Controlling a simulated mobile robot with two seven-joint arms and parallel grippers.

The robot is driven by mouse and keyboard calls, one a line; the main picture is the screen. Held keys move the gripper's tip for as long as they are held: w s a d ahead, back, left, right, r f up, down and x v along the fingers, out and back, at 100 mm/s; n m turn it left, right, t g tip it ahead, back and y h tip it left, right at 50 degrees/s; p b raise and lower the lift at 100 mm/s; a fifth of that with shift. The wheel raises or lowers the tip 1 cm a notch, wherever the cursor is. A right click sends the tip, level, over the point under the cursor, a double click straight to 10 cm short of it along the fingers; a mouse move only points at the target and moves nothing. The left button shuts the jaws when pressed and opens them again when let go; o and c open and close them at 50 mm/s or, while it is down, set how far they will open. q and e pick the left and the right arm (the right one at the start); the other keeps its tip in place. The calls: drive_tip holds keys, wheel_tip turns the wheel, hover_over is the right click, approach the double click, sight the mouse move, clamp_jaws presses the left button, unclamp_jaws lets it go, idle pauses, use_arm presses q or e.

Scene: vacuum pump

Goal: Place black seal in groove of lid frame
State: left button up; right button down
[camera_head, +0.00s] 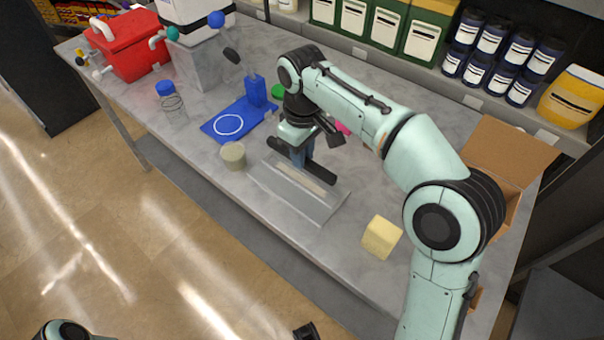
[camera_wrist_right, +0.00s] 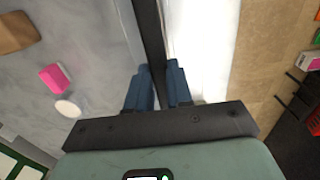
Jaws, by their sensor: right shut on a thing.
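My right gripper (camera_head: 298,158) is over the front middle of the bench, its blue fingers pointing down. In the right wrist view the fingers (camera_wrist_right: 158,85) are shut on a long, straight dark strip (camera_wrist_right: 150,40), which appears to be the black seal. The seal (camera_head: 320,174) extends from the fingers in the head view. Below it lies a grey, shallow rectangular frame (camera_head: 318,209), probably the lid frame. The hand and seal hide part of it, so I cannot tell whether they touch. A cropped dark part at the bottom edge may be my left gripper (camera_head: 306,331); its jaw state is unclear.
A yellow block (camera_head: 381,237) and an open cardboard box (camera_head: 505,150) are right. The bench's front edge is close to the frame.

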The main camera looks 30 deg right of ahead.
sight(302, 181)
drive_tip(key=shift+f+b, duration=0.6)
drive_tip(key=shift+f, duration=2.35)
drive_tip(key=shift+f, duration=0.1)
drive_tip(key=shift+f, duration=0.25)
drive_tip(key=c, duration=1.2)
unclamp_jaws()
drive_tip(key=shift+o, duration=0.9)
drive_tip(key=shift+f, duration=0.2)
drive_tip(key=shift+s+a, duration=0.1)
drive_tip(key=shift+a, duration=0.05)
wheel_tip(302, 181, up, 13)
drive_tip(key=p, duration=0.3)
drive_tip(key=shift+r, duration=0.1)
